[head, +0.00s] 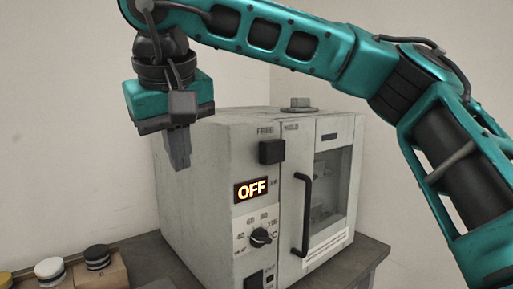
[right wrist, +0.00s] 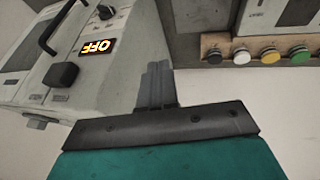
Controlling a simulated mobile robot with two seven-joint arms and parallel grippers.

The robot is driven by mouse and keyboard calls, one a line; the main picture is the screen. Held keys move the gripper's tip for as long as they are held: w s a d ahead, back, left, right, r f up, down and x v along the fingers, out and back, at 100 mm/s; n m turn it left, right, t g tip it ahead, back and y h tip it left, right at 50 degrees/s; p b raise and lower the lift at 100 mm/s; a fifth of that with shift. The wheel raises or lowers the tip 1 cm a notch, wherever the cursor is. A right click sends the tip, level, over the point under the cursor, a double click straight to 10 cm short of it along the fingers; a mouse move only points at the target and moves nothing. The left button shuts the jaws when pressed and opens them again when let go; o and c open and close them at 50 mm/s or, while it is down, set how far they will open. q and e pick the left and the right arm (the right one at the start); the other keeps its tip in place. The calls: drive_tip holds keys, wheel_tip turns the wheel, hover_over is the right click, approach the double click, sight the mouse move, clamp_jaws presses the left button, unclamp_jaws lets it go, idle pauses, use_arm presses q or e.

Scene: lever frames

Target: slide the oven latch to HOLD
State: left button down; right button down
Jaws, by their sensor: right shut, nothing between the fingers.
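The oven (head: 215,165) is a worn pale grey box with a display reading OFF. Its latch is a black block (head: 271,152) high on the front, below the FREE label and left of the door seam; the HOLD label is to its right. The latch also shows in the right wrist view (right wrist: 61,75). My right gripper (head: 180,164) is shut and empty, pointing down at the oven's upper left, apart from the latch. Its closed fingers show in the right wrist view (right wrist: 158,70). My left gripper is out of view.
A black door handle (head: 304,215) stands out below and right of the latch. A dial (head: 260,237) sits under the display. A wooden block with coloured buttons (head: 97,257) is on the bench at lower left. The space before the latch looks clear.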

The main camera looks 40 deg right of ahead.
sight(251, 147)
drive_tip(key=s+d+r+h, duration=0.1)
drive_tip(key=d+r+h, duration=0.2)
drive_tip(key=d+r, duration=0.3)
drive_tip(key=shift+s+d+r+m, duration=0.2)
drive_tip(key=shift+s+d+m, duration=0.15)
drive_tip(key=shift+s+m, duration=0.05)
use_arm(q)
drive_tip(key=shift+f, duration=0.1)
use_arm(e)
drive_tip(key=shift+f, duration=0.1)
drive_tip(key=b+x, duration=0.2)
drive_tip(key=x, duration=0.8)
drive_tip(key=shift+w+d+f, duration=0.1)
drive_tip(key=shift+w, duration=0.15)
drive_tip(key=shift+d+r, duration=0.2)
drive_tip(key=shift+d, duration=1.05)
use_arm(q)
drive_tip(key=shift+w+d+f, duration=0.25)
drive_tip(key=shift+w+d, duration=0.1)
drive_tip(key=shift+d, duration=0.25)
use_arm(e)
drive_tip(key=shift+w+d, duration=0.1)
drive_tip(key=shift+d, duration=0.55)
